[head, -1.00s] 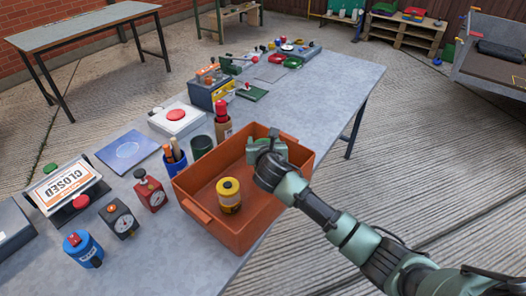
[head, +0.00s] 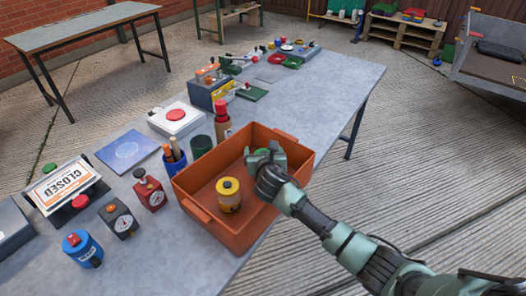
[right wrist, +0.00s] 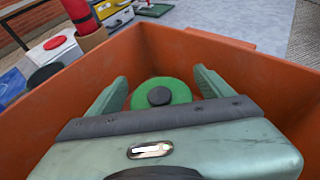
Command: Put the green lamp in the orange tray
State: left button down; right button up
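The orange tray (head: 232,239) sits near the front edge of the table. My right gripper (head: 264,155) is inside its right part, with the fingers low between the walls. The green lamp (right wrist: 161,92), round and green with a dark knob on top, is between my right gripper's fingers in the right wrist view. The fingers look spread, with a small gap on each side of the lamp. Only a bit of the lamp shows in the head view, and its underside is hidden. My left gripper is not in view.
Left of the tray are a dark green cup (head: 201,146), a red-topped bottle (head: 222,123), a red timer (head: 150,189) and a blue canister (head: 83,249). The table's far right part is clear.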

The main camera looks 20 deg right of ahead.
jog(key=shift+r, duration=0.15)
jog(key=shift+s+r, duration=0.1)
jog(key=shift+s, duration=0.1)
jog(key=v, duration=1.1)
jog(key=shift+s, duration=0.3)
jog(key=shift+r, duration=0.1)
